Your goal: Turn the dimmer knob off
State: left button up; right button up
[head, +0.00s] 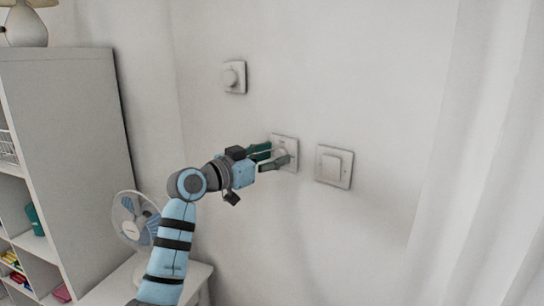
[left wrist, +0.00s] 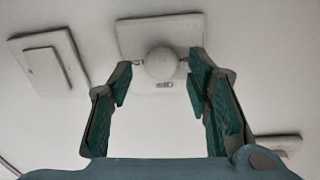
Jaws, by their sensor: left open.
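A white square wall plate (head: 291,142) sits in the middle of a group of wall fittings. In the left wrist view, a round white knob (left wrist: 160,63) stands on this plate (left wrist: 133,36), with a small mark beside it. My left gripper (head: 281,157) reaches the plate from the left. Its green-padded fingers are open, with one tip on each side of the knob in the left wrist view (left wrist: 160,71). I cannot tell whether the tips touch the knob. In the head view the fingers partly hide the knob. My right gripper is not in view.
A rocker switch (head: 334,166) is to the right; another plate with a round knob (head: 233,77) is higher left. A fan (head: 135,220) stands on a small white table (head: 195,280) beside a shelf unit (head: 75,140). A pale curtain (head: 480,150) hangs at right.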

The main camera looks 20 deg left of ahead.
pick_arm(q)
jog(key=shift+w, duration=0.2)
grip_shut()
